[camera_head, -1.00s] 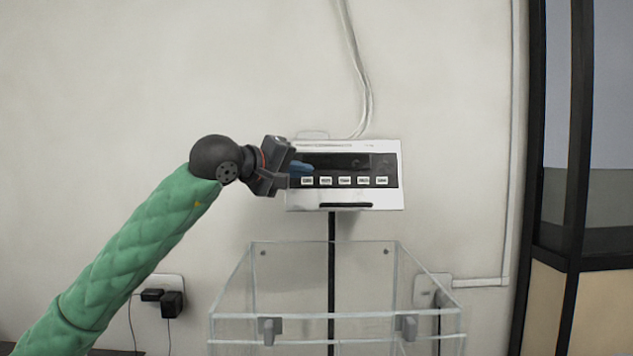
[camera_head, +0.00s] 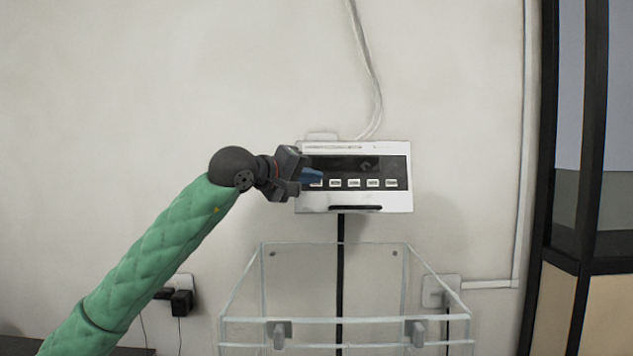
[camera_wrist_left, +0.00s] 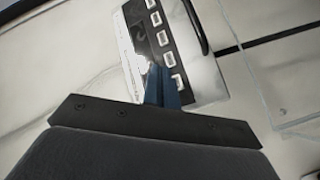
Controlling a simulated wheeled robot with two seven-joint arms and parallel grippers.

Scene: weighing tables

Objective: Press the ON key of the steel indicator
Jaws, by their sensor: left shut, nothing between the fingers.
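The steel indicator (camera_head: 400,203) is a pale metal box on a dark post, with a black front panel and a row of several white keys. My left gripper (camera_head: 318,175) is shut and empty, its blue fingertips in front of the left end of the key row. In the left wrist view the indicator (camera_wrist_left: 207,83) lies tilted, and the blue fingertips (camera_wrist_left: 160,75) overlap its panel beside the end keys. The leftmost key (camera_head: 316,183) is partly covered by the fingertips in the head view. The key lettering is too small to read. I cannot tell whether the fingertips touch the panel. My right gripper is not in view.
A clear open-topped box (camera_head: 300,322) with grey clips stands below the indicator. A pale cable (camera_head: 370,75) runs up the wall from the indicator. A dark-framed cabinet (camera_head: 592,150) stands at the right. Black plugs (camera_head: 181,302) sit in a socket at lower left.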

